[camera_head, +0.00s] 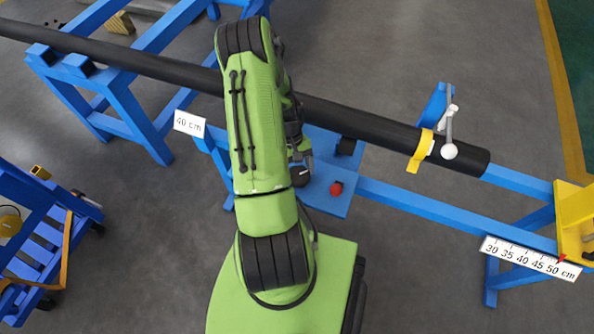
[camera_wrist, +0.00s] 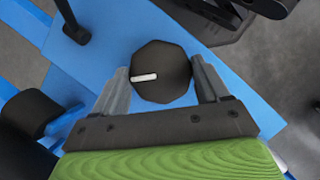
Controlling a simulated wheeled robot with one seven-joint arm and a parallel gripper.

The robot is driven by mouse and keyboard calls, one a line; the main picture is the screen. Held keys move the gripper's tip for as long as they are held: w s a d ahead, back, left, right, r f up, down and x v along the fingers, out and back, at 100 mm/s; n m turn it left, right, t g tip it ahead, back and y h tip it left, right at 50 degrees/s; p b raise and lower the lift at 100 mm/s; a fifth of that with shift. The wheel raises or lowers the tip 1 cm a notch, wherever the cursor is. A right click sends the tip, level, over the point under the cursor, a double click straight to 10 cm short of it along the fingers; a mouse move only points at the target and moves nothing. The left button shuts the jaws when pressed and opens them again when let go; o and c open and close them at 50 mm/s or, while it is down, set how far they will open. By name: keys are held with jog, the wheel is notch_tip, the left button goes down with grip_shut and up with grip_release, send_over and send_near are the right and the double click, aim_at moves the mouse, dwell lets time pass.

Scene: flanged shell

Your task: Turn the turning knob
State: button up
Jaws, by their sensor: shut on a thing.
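The turning knob (camera_wrist: 163,70) is a dark, many-sided knob with a white pointer mark, on a blue panel (camera_wrist: 223,25). In the wrist view the white mark points left. My gripper (camera_wrist: 161,82) has one finger on each side of the knob and is shut on it. In the head view the knob (camera_head: 300,177) is partly hidden by my green arm, and the gripper shows only in part beside it. A red button (camera_head: 336,188) sits on the same blue panel, right of the knob.
A long black pipe (camera_head: 370,128) runs behind my arm across blue stands. A yellow clamp (camera_head: 420,150) with a white-balled lever (camera_head: 449,150) is at its right. A ruler label (camera_head: 530,259) is at lower right. A blue cart (camera_head: 40,240) stands at left.

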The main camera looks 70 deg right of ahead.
jog(key=m, duration=0.2)
jog(key=m+t, duration=0.1)
jog(key=m, duration=0.1)
jog(key=shift+s+d+m+t+y+b, duration=0.15)
jog(key=shift+m+t+y+b, duration=0.15)
jog(key=shift+y, duration=0.1)
jog(key=shift+s+m+t, duration=0.1)
jog(key=shift+m+t, duration=0.8)
jog(key=shift+m, duration=1.4)
jog(key=o, duration=1.1)
jog(key=shift+c, duration=0.2)
jog(key=p+v, duration=0.4)
jog(key=v, duration=1.1)
jog(key=shift+d+r+p, duration=0.25)
jog(key=shift+r+p, duration=0.05)
jog(key=shift+p, duration=0.05)
